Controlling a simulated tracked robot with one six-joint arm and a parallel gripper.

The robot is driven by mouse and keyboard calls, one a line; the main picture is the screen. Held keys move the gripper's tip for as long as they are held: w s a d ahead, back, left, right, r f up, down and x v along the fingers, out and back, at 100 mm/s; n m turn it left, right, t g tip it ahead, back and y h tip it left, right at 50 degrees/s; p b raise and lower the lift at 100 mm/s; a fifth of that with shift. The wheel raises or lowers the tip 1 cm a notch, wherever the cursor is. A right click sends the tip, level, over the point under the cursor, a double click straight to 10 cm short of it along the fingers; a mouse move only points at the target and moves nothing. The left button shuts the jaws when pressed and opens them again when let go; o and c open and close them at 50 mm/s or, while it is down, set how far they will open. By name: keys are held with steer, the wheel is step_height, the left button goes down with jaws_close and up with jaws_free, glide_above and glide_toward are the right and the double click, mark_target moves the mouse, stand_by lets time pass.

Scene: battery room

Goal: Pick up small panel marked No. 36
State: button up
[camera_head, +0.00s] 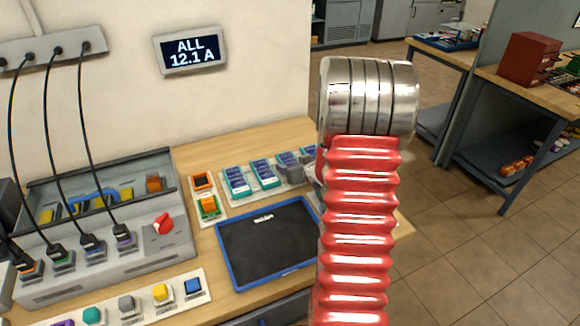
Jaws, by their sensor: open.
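Several small blue panels with teal frames stand in a row on a light rack (232,203) on the wooden bench. The leftmost is a panel (237,182), then a second panel (263,174), then another (287,161), partly covered by grey parts. One more panel (308,151) at the right end is partly hidden by my arm. Their markings are too small to read, so I cannot tell which is No. 36. My red ribbed arm with its silver joint rises in front, right of the rack. My gripper's fingers are not in view.
A blue-rimmed dark tray (268,245) lies in front of the rack. A grey charger box (105,262) with plugged cables stands left. A strip of coloured blocks (130,305) lies at the front. A wall display (190,49) reads "ALL 12.1 A".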

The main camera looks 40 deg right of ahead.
steer(key=shift+c, duration=0.3)
steer(key=c, duration=0.9)
steer(key=shift+r, duration=5.05)
